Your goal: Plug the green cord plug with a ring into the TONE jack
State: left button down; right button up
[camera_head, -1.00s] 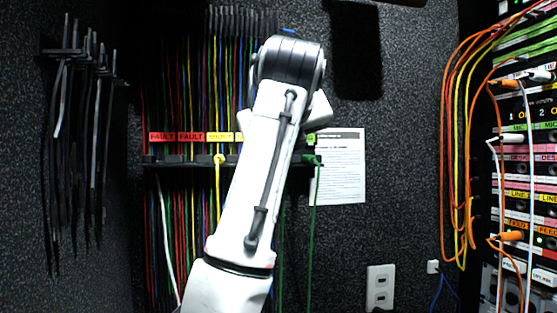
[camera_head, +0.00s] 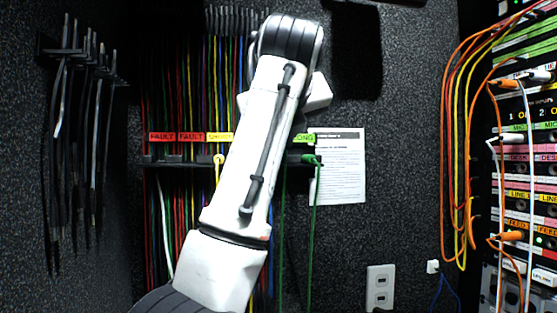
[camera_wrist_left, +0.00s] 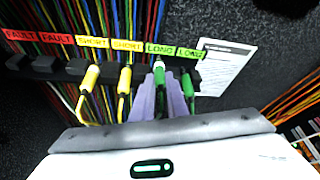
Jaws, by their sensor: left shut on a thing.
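Two green cord plugs stand in the dark rack under the LONG labels. In the left wrist view the left one (camera_wrist_left: 159,74), with a pale band near its top, is between the fingers of my left gripper (camera_wrist_left: 160,88), which is shut on it. The other green plug (camera_wrist_left: 187,84) is just to the right, outside the fingers, and also shows in the head view (camera_head: 310,159). In the head view my left arm hides the gripper and the held plug. No jack label reading TONE is legible on the patch panel (camera_head: 518,170). My right gripper is not in view.
The rack bar (camera_wrist_left: 75,68) also holds yellow plugs (camera_wrist_left: 90,78) under SHORT labels. A white paper sheet (camera_head: 341,168) is on the wall to its right. Orange and yellow cords (camera_head: 458,130) loop left of the patch panel. A wall outlet (camera_head: 380,288) is below.

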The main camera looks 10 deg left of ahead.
pick_arm(q)
jog(key=shift+s, duration=0.1)
jog(key=s, duration=0.1)
jog(key=s+d+b, duration=0.1)
jog(key=shift+s+d+b, duration=0.1)
jog(key=shift+s+b, duration=0.2)
jog(key=shift+s, duration=0.05)
jog(key=shift+f+p+x, duration=0.25)
jog(key=shift+p+x, duration=0.55)
jog(key=shift+x, duration=0.95)
jog(key=shift+s+r, duration=0.1)
jog(key=shift+s, duration=0.05)
